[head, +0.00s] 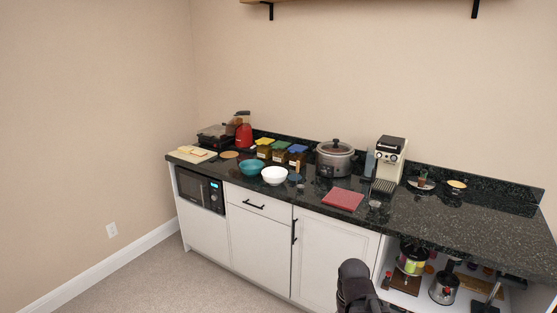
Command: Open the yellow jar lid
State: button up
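The jar with the yellow lid (264,142) stands on the dark counter (430,215), toward the back left. Its lid appears to sit on top of the jar, closed as far as I can tell at this size. A green-lidded jar (280,154) and a blue-lidded jar (297,157) stand in a row to its right. Part of my dark arm shows at the bottom of the head view, well in front of the counter and far from the jars. I cannot make out my gripper's fingers.
A teal bowl (251,168) and a white bowl (275,176) stand in front of the jars. A red kettle (244,134) is to their left. A grey cooker (335,161) and a coffee machine (390,160) are to their right. A red board (343,200) lies near the front edge.

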aim_at(265, 141)
jog(key=i, duration=1.65)
jog(key=z, duration=0.85)
jog(key=k, duration=0.1)
jog(key=u, duration=2.4)
jog(key=i, duration=1.1)
